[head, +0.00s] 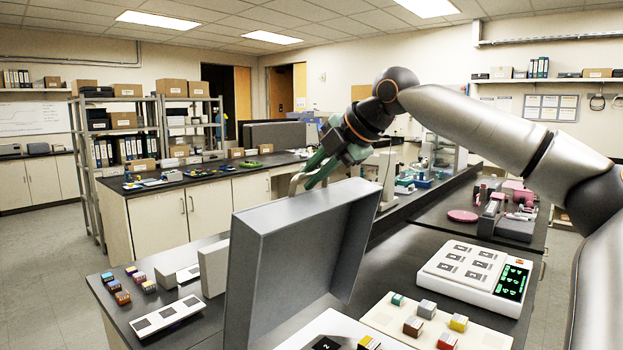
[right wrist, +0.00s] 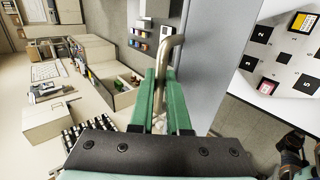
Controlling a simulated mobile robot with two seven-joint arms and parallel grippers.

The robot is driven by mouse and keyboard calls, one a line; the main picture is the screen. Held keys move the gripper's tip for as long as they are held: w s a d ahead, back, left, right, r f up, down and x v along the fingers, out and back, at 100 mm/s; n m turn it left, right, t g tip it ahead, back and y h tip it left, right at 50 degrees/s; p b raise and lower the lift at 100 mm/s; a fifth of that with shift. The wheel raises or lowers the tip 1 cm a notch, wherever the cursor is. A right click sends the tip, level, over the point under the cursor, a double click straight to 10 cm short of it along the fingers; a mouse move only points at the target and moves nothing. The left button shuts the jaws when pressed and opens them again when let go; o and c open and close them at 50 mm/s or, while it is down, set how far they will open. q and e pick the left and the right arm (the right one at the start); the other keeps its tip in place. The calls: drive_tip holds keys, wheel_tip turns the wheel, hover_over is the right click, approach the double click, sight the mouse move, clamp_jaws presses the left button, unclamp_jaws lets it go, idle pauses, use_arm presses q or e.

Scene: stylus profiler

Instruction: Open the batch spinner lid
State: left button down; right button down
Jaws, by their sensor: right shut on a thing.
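The batch spinner lid (head: 278,268) is a large grey box-shaped cover standing raised, close to upright, in the middle of the head view. Its hollow inner side faces right. A bent metal handle (head: 296,181) is at its top edge. My right gripper (head: 314,177) has green fingers shut on this handle. The right wrist view shows the handle (right wrist: 171,48) between the fingers (right wrist: 160,92), beside the grey lid face (right wrist: 205,65). To the right of the lid is a white plate with numbered black squares (right wrist: 284,60). My left gripper is not in view.
A cream tray with coloured blocks (head: 473,342) and a white device with a green-lit display (head: 475,276) stand right of the lid. Small coloured blocks (head: 122,297) and a white strip with dark squares (head: 166,316) lie left. Pink equipment (head: 515,205) stands farther back right.

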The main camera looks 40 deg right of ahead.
drive_tip(key=shift+w+f, duration=0.1)
drive_tip(key=shift+f, duration=0.15)
drive_tip(key=c, duration=0.9)
unclamp_jaws()
drive_tip(key=shift+f, duration=0.15)
drive_tip(key=v, duration=1.3)
drive_tip(key=shift+r, duration=0.4)
drive_tip(key=shift+w, duration=0.15)
